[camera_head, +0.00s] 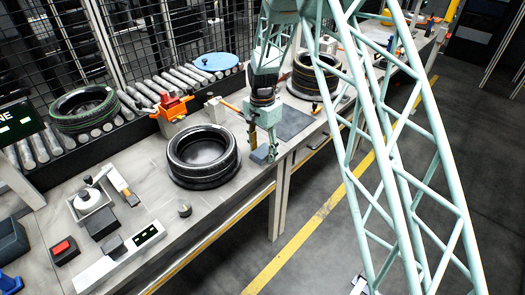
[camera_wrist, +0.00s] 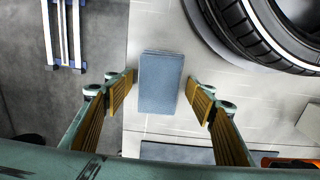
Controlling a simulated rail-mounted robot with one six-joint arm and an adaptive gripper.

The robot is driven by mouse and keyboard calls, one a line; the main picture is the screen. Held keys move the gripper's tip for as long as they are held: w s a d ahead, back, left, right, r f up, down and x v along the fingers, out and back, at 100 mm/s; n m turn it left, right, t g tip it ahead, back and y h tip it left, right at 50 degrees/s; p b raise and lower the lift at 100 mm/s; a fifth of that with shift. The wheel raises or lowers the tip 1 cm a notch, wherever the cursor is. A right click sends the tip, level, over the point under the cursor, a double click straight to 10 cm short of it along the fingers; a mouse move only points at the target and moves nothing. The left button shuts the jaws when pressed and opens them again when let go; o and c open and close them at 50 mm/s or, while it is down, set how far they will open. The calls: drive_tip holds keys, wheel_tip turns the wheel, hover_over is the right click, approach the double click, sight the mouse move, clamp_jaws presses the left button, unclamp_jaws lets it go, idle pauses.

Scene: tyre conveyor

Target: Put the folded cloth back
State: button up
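The folded cloth (camera_wrist: 160,95) is a small blue-grey rectangle on the pale bench top (camera_wrist: 150,25) in the wrist view. My gripper (camera_wrist: 162,82) is open above it, with one tan-padded finger on each side. A gap shows between the cloth and each finger. In the head view my gripper (camera_head: 262,138) points down near the bench's front edge, right of the black tyre. The cloth is small and partly hidden by the fingers there. I cannot tell its height relative to the fingertips.
A black tyre (camera_head: 203,155) lies close left of my gripper; another tyre (camera_head: 316,75) lies behind it. A dark grey mat (camera_head: 291,122) lies beside my gripper. An orange clamp-like device (camera_head: 172,112) stands near the rollers (camera_head: 150,92). The bench's front edge is close.

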sight(263, 151)
drive_tip(key=shift+r, duration=0.1)
wheel_tip(263, 151, up, 12)
drive_tip(key=p, duration=0.2)
idle(0.8)
drive_tip(key=shift+r, duration=0.15)
idle(0.7)
